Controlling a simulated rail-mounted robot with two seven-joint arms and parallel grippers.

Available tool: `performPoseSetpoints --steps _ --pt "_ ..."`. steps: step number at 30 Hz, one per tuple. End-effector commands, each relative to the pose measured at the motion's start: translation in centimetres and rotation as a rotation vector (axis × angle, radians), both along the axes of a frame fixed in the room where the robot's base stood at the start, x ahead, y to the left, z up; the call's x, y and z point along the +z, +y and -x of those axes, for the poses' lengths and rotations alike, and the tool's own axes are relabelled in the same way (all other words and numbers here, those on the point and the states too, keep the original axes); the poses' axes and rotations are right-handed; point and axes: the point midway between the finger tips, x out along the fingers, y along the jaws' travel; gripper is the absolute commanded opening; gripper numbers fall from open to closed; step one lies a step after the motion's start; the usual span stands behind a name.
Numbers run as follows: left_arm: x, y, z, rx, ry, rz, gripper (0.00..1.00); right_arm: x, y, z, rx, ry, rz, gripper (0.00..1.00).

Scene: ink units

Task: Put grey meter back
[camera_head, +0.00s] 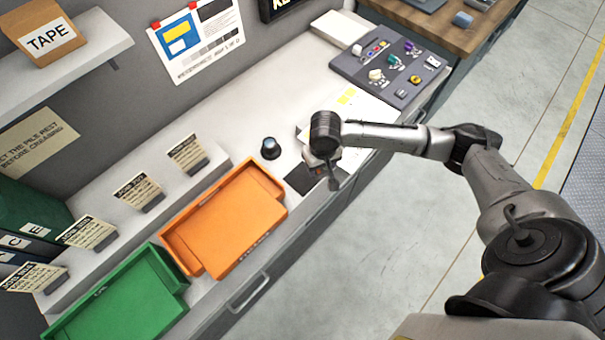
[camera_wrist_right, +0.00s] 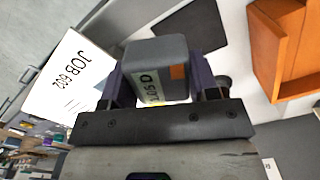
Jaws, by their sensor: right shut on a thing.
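The grey meter (camera_wrist_right: 158,68) is a small grey box with a printed label and an orange patch, seen close up in the right wrist view. My right gripper (camera_wrist_right: 160,92) is shut on it, one finger on each side. In the head view my right gripper (camera_head: 324,166) is over the bench, beside a dark flat pad (camera_head: 300,179). The meter is mostly hidden by the wrist there. The pad also shows in the wrist view (camera_wrist_right: 203,24), beyond the meter. My left gripper is not in view.
A small dark round object (camera_head: 270,148) stands left of the gripper. An orange tray (camera_head: 271,183) and a green tray (camera_head: 172,275) lie further left. A JOB 602 sheet (camera_wrist_right: 66,75) lies by the gripper.

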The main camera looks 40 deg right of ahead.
Motion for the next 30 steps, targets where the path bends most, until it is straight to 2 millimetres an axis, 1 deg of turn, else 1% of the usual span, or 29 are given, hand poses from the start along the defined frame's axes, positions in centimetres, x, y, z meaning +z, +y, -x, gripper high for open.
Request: performPoseSetpoints --steps 1,4,10,17,20,25,27,30 --pt "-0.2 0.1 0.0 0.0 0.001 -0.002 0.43 -0.6 0.8 -0.9 0.001 -0.002 -0.002 0.29" --pt "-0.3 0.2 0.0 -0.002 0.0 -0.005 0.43 -1.6 1.8 -2.2 0.001 -0.001 -0.001 0.29" --pt "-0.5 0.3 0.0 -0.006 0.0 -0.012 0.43 -2.8 3.0 -3.7 0.0 -0.001 0.0 0.29" --pt "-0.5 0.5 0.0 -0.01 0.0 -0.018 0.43 -3.5 3.3 -4.1 0.0 0.001 0.002 0.29" --pt "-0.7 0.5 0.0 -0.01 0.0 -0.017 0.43 -4.4 3.3 -4.0 -0.001 0.002 0.002 0.29" --pt "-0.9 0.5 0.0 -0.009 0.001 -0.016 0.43 -6.5 3.3 -4.0 0.0 0.002 0.002 0.29" --pt "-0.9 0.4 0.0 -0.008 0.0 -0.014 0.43 -7.1 3.3 -4.0 0.001 0.001 0.002 0.29" --pt "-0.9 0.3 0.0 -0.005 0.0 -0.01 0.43 -7.2 3.3 -4.1 0.001 -0.002 0.002 0.29"
